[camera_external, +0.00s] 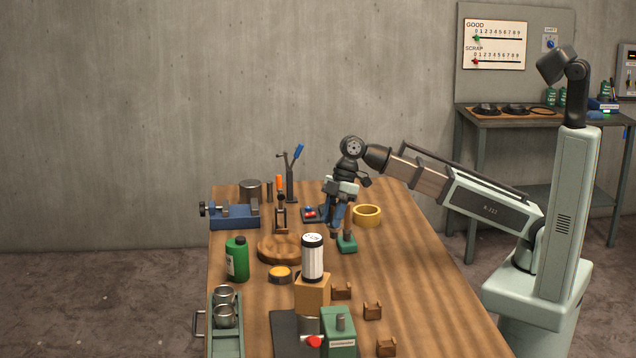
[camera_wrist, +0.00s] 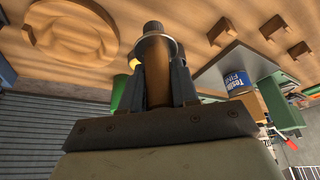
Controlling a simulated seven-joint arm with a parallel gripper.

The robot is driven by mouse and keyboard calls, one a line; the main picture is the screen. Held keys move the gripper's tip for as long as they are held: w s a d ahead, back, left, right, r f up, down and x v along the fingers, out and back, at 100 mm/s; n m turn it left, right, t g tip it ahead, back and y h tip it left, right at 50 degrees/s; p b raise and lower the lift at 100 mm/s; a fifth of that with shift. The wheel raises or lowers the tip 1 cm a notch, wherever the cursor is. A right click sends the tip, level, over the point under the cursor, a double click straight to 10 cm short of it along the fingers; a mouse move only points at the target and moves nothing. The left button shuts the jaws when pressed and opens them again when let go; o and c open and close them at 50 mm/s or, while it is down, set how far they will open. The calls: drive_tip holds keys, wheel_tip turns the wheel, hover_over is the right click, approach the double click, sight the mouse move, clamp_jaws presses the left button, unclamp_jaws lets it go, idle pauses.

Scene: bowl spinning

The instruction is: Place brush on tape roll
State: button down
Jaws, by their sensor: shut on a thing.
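My gripper (camera_external: 337,228) is above the table, left of the tape roll, with its fingers pointing down. In the wrist view my gripper (camera_wrist: 158,82) is shut on a brown handle with a pale collar and a dark round end, which I take to be the brush (camera_wrist: 154,45). In the external view the fingers mostly hide it; a dark tip (camera_external: 334,234) shows below them. The tape roll (camera_external: 367,222) is a yellow ring lying flat, its hole facing up. The brush is apart from it. The tape roll is not seen in the wrist view.
A green block (camera_external: 347,244) stands just below and right of my gripper.

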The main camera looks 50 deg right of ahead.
wheel_tip(320, 180, up, 10)
drive_tip(key=shift+w+f, duration=0.1)
drive_tip(key=shift+f, duration=0.1)
drive_tip(key=w+d+m, duration=0.1)
drive_tip(key=w+d, duration=0.3)
drive_tip(key=d, duration=0.5)
drive_tip(key=w+d+m, duration=0.1)
drive_tip(key=w+d, duration=0.3)
drive_tip(key=d, duration=0.4)
drive_tip(key=m+t, duration=0.2)
hover_over(364, 210)
drive_tip(key=shift+f, duration=7.55)
drive_tip(key=shift+s+f, duration=0.1)
drive_tip(key=shift+f, duration=0.05)
drive_tip(key=c, duration=0.8)
unclamp_jaws()
drive_tip(key=shift+d, duration=0.1)
drive_tip(key=shift+c, duration=0.2)
